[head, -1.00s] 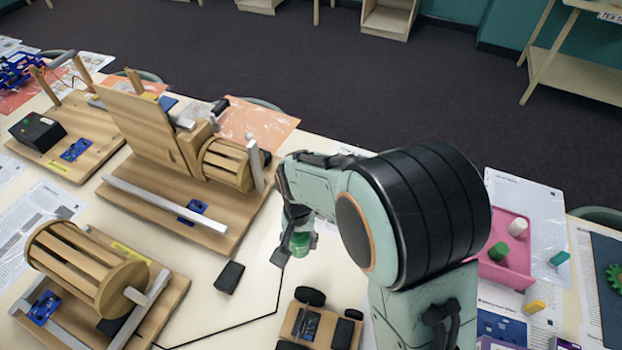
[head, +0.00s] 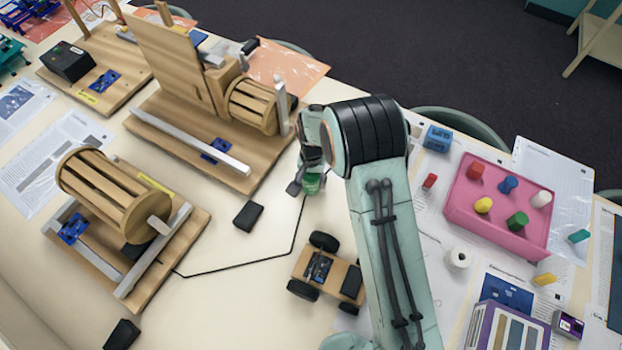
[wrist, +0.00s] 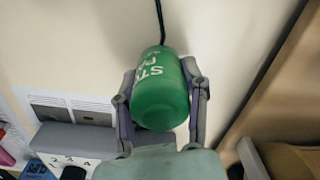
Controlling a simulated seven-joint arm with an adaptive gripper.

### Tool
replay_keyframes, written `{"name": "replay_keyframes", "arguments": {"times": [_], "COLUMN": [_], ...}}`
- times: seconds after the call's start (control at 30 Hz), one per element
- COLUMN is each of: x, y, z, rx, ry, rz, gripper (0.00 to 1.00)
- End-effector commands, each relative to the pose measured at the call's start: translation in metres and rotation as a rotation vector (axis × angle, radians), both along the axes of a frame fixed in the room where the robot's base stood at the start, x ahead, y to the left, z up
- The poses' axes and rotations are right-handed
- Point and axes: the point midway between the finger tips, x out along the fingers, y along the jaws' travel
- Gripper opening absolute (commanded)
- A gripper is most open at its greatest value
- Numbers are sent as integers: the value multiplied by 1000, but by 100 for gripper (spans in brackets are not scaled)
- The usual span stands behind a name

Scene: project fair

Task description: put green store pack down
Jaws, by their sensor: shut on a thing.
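The green store pack (wrist: 162,90) is a green cylinder with white lettering. In the wrist view it sits between the two fingers of my gripper (wrist: 160,108), which is shut on it. In the head view my gripper (head: 308,182) points down beyond the small wheeled cart, and part of the green pack (head: 312,184) shows at its fingers. The pale tabletop (wrist: 85,40) is close beyond the pack in the wrist view. I cannot tell whether the pack touches it.
A wooden cart (head: 325,272) with black wheels stands near a black line. A small black block (head: 248,214) lies left of my gripper. Wooden drum machines (head: 115,195) fill the left. A pink tray (head: 470,215) with coloured pegs is at right. Pale table shows between block and cart.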

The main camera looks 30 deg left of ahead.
Motion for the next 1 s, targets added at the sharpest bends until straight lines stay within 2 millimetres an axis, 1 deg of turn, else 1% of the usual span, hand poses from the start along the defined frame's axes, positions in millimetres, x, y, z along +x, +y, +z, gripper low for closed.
{"name": "replay_keyframes", "arguments": {"times": [0.07, 0.1, 0.17, 0.2, 0.47, 0.57, 0.67, 0.9, 1.0], "x": [0, 0, 0, 0, 0, 0, 1, 1, 1], "y": [0, 0, 0, 0, 0, 0, 1, 0, 0], "z": [-2, -3, -2, -2, -2, 3, 17, 73, 93], "rx": [0, 0, 0, 0, 0, 0, 3, 4, 3], "ry": [0, 0, 0, 0, 0, -1, -3, -4, -2], "rz": [0, 0, 0, 0, 0, 0, 0, -1, -1], "gripper": [6, 47, 66, 70, 70, 70, 70, 70, 70]}}
